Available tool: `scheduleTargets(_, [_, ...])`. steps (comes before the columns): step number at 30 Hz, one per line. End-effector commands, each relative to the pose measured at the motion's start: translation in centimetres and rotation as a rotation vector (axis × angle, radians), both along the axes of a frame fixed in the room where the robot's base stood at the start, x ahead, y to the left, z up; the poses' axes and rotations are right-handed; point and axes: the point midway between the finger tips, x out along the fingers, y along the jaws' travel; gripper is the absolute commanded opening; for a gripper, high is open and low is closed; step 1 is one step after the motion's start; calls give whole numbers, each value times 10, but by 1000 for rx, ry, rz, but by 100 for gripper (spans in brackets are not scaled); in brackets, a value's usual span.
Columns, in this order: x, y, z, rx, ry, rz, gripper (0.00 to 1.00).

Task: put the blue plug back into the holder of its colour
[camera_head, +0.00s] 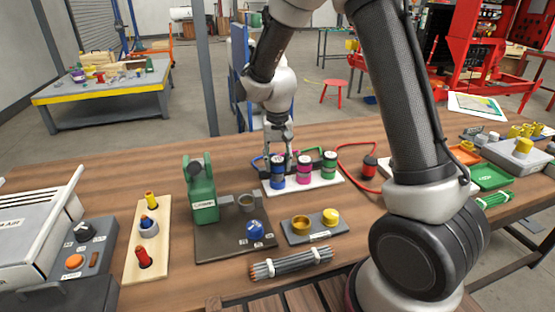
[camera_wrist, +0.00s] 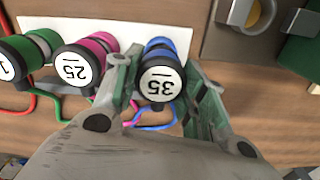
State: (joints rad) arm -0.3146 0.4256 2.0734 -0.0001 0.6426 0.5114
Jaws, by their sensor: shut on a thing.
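The blue plug (camera_head: 277,172) stands at the left end of a white plate (camera_head: 318,184) in the head view. It has a dark cap and looks upright. In the wrist view its cap faces the camera with a white label reading 35 (camera_wrist: 160,82). My gripper (camera_head: 279,150) is above it with its fingers down on either side of the plug, shut on it. In the wrist view the fingers (camera_wrist: 161,88) flank the cap. A blue cable (camera_wrist: 155,124) shows below the plug. The plug's lower end is hidden, so I cannot tell how deep it sits.
A pink plug (camera_head: 304,169) and a green plug (camera_head: 329,166) stand close beside it on the plate. A red plug (camera_head: 369,167) with a red cable is to the right. A green machine (camera_head: 201,188) on a dark base stands left. Grey rods (camera_head: 290,263) lie in front.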

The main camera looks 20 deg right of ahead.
Motion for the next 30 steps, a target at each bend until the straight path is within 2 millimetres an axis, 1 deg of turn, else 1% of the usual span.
scheduleTargets(21, [0,0,-15,0,1,0,8])
scheduleTargets(27, [0,0,-14,0,0,0,8])
scheduleTargets(28, [0,0,-14,0,0,0,45])
scheduleTargets(30, [0,0,-14,0,0,0,58])
